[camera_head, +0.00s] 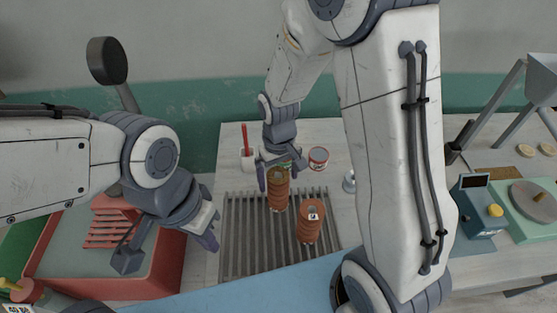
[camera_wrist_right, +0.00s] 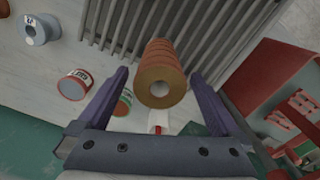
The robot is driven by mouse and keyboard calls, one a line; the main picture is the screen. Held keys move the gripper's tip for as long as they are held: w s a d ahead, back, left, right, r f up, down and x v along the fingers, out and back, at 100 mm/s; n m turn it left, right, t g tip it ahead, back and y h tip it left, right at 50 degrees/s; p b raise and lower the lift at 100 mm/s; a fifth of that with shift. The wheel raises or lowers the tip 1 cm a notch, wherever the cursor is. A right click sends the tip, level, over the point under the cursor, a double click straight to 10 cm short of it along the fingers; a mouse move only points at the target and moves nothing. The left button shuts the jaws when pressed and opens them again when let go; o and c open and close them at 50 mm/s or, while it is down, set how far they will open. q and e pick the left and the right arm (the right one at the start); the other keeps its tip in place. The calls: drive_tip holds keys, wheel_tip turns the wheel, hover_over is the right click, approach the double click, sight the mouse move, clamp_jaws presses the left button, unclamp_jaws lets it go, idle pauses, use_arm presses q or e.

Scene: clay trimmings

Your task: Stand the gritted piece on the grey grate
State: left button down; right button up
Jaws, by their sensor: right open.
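Two ribbed terracotta cylinders stand upright on the grey grate (camera_head: 232,250). The rear cylinder (camera_head: 279,192) is under my right gripper (camera_head: 281,172). I cannot tell which one is the gritted piece. In the right wrist view, the rear cylinder (camera_wrist_right: 160,86) shows its round top hole between the fingers of my right gripper (camera_wrist_right: 158,100), which is open. Gaps show on both sides. My left gripper (camera_head: 170,243) is spread open and empty, left of the grate.
Behind the grate are a white cup with a red handle (camera_head: 247,161), a red-labelled tin (camera_head: 318,158) and a green-labelled tin (camera_wrist_right: 123,103). A red crate (camera_head: 160,275) lies left; a blue device (camera_head: 476,208) stands right.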

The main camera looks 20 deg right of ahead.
wheel_tip(320, 180, up, 8)
drive_tip(key=s+a+r+n, duration=0.2)
drive_tip(key=s+a, duration=0.1)
drive_tip(key=s, duration=0.6)
drive_tip(key=s+a+r+n+y, duration=0.1)
drive_tip(key=s+a+n, duration=0.2)
drive_tip(key=s, duration=0.6)
drive_tip(key=shift+s+a+r+b, duration=0.2)
drive_tip(key=shift+a+r+b, duration=0.15)
drive_tip(key=shift+a, duration=0.35)
wheel_tip(320, 180, down, 4)
drive_tip(key=b, duration=0.4)
drive_tip(key=shift+f, duration=0.1)
